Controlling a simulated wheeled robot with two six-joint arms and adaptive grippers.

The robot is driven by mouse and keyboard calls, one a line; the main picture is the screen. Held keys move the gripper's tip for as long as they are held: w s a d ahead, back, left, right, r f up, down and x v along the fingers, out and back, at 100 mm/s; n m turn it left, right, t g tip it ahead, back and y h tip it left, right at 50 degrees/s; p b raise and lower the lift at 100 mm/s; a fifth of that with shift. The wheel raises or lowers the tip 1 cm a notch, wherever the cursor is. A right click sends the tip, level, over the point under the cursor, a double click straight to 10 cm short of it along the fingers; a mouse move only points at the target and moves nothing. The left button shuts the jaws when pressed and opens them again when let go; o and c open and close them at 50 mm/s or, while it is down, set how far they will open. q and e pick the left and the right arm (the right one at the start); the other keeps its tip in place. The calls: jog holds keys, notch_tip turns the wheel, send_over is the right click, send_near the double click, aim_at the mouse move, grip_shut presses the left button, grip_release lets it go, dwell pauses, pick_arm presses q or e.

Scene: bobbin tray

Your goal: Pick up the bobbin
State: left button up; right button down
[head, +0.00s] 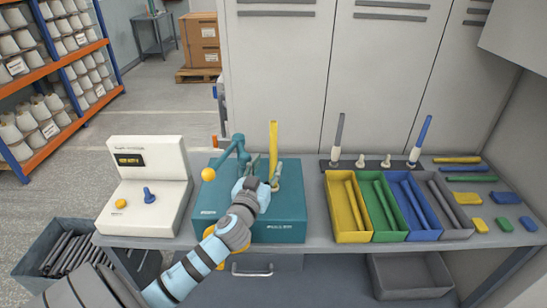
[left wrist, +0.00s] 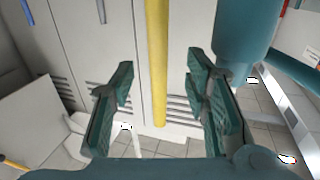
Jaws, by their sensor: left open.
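A yellow bobbin (head: 273,148), a long thin rod, stands upright on the teal machine (head: 281,229) on the bench. My left gripper (head: 264,182) is open at the machine's top, close to the bobbin's lower part. In the left wrist view the yellow bobbin (left wrist: 157,50) runs between the two spread fingers of the left gripper (left wrist: 160,75), with a gap on both sides. My right gripper is in no view.
Yellow, green, blue and grey bins (head: 352,237) with bobbins stand to the right. A grey bobbin (head: 338,134) and a blue bobbin (head: 422,137) stand upright behind them. A white control box (head: 149,165) is at left.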

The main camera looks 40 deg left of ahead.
aim_at(272, 159)
pick_arm(q)
jog(key=x, duration=0.6)
jog(key=shift+w+d+f+p, duration=0.1)
jog(key=shift+f+p, duration=0.2)
jog(key=shift+f, duration=0.05)
jog(key=shift+c, duration=1)
grip_shut()
jog(key=shift+r, duration=0.1)
